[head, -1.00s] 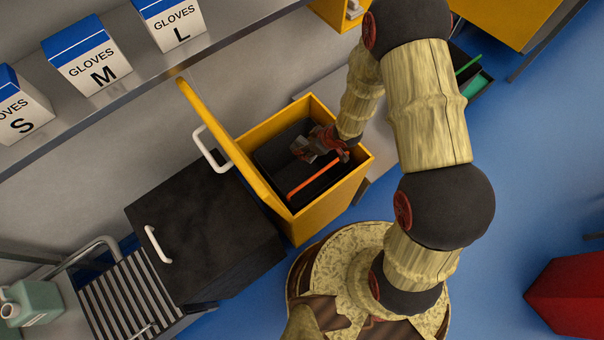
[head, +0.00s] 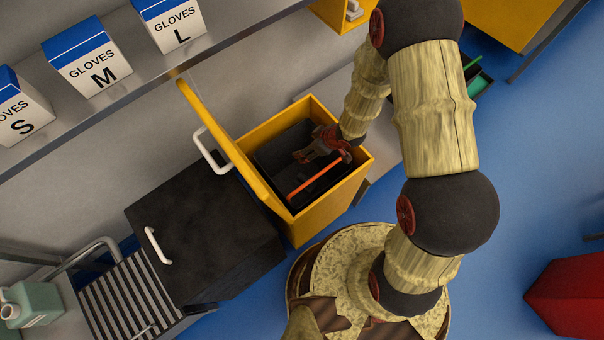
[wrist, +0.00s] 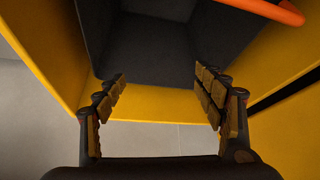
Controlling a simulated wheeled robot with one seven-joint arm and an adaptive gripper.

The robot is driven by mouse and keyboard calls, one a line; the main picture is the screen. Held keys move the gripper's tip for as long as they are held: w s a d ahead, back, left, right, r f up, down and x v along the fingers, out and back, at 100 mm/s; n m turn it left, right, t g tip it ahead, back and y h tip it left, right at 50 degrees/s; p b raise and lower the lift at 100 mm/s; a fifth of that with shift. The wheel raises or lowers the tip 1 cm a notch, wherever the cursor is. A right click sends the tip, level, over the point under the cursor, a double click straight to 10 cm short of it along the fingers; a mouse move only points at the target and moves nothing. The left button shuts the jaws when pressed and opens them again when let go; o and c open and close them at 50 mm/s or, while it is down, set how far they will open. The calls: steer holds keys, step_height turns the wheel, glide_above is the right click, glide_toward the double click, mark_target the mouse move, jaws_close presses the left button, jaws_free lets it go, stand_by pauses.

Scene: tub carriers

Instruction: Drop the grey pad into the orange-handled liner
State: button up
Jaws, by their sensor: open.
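The dark liner with an orange handle (head: 315,178) sits inside a yellow tub (head: 332,212) whose lid stands open. In the wrist view the dark liner (wrist: 150,45) shows beyond my fingers, with its orange handle (wrist: 268,11) at top right. My gripper (head: 300,158) is over the liner's opening, close to the orange handle. In the wrist view my gripper (wrist: 163,82) is open, with nothing between its fingers. I cannot make out the grey pad in either current view; part of the liner's inside is hidden by my gripper or out of frame.
The raised yellow lid (head: 232,145) with a white handle stands left of the opening. A closed black tub (head: 205,240) is beside it. Glove boxes (head: 88,62) stand on a shelf (head: 150,70) above. A green-handled item (head: 476,84) lies at upper right.

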steer(key=v, duration=1)
steer(key=shift+r, duration=0.2)
steer(key=s+d+f+h, duration=0.2)
steer(key=d+h, duration=0.1)
steer(key=d, duration=0.4)
steer(key=s+d+r+m+g+h, duration=0.2)
steer(key=s+d+r+m+h, duration=0.25)
steer(key=d+r, duration=0.45)
steer(key=s+a+r+m+t+y, duration=0.1)
steer(key=s+a+r, duration=0.1)
steer(key=r, duration=0.7)
steer(key=s+a+r+m+t+y, duration=0.1)
steer(key=s+r, duration=0.3)
steer(key=r, duration=0.5)
steer(key=s+a+r+m+t+y, duration=0.1)
steer(key=s+a+r+m, duration=0.2)
steer(key=r, duration=0.5)
steer(key=shift+s+a+r+t, duration=0.2)
steer(key=shift+s+r+t, duration=0.1)
steer(key=shift+r, duration=0.1)
